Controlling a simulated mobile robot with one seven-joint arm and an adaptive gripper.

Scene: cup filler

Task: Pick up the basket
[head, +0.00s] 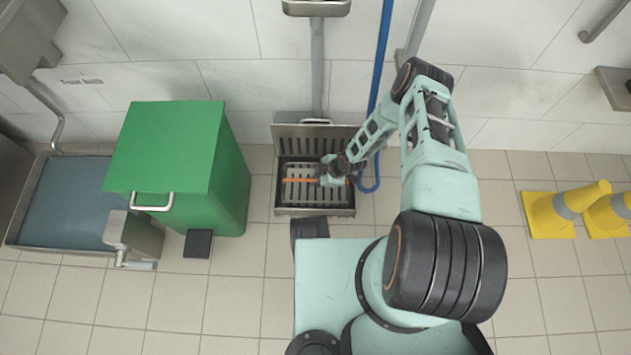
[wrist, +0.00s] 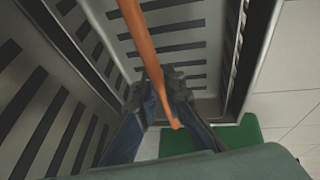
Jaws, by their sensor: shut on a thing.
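The basket (head: 315,197) is a grey metal box with dark slots, seen from above by the back wall in the head view. An orange bar handle (head: 298,180) spans its top. My gripper (head: 330,179) reaches down over the basket and is shut on this handle. In the wrist view the handle (wrist: 150,50) runs between my dark fingers (wrist: 158,95), and the basket's slotted walls (wrist: 50,85) surround them. Whether the basket rests on its support or hangs clear of it cannot be told. Part of the basket is hidden behind my gripper.
A green bin (head: 180,165) stands left of the basket, with a grey crank box (head: 135,237) in front. A blue hose (head: 384,60) and a metal pole (head: 317,70) are behind. Yellow cones (head: 560,212) lie at right. The tiled floor at front left is clear.

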